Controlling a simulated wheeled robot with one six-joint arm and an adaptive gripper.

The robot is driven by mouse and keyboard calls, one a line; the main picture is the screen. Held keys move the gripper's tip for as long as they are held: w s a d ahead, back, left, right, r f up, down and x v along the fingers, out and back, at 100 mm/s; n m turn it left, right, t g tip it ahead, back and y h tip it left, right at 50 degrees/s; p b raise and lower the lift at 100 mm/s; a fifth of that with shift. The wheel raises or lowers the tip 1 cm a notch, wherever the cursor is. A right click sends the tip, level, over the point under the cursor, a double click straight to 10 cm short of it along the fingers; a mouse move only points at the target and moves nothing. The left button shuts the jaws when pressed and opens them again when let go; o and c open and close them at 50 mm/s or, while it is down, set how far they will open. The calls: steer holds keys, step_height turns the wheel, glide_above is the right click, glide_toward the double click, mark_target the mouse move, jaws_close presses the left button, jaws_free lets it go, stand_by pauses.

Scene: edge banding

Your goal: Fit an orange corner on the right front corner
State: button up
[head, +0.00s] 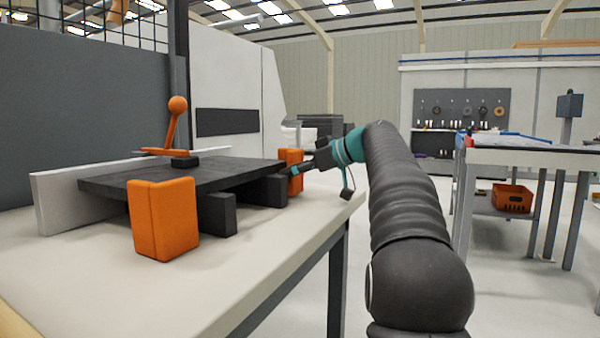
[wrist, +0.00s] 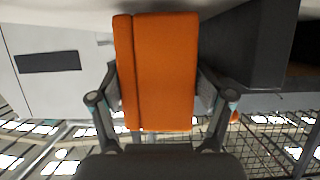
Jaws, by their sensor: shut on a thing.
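A dark board (head: 190,174) lies raised on dark blocks on the pale bench. One orange corner (head: 165,218) stands upright at the board's near corner. A second orange corner (head: 294,158) is at the board's right end, held in my gripper (head: 305,167). In the wrist view this orange corner (wrist: 160,72) fills the space between the two fingers of my gripper (wrist: 158,92), which press its sides. The dark board or its support (wrist: 240,45) shows close beside it on the right. I cannot tell whether the held corner touches the board.
An orange lever clamp (head: 175,130) with a ball end presses on the board's top. A white fence (head: 60,198) runs along the board's left side. The bench (head: 255,250) is clear in front. A second table (head: 530,155) stands apart at right.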

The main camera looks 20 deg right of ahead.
steer(key=shift+o, duration=0.2)
steer(key=shift+a+r, duration=0.2)
steer(key=shift+a, duration=0.25)
steer(key=o, duration=1.1)
steer(key=shift+w+a, duration=0.15)
steer(key=shift+a, duration=0.1)
steer(key=shift+d, duration=0.35)
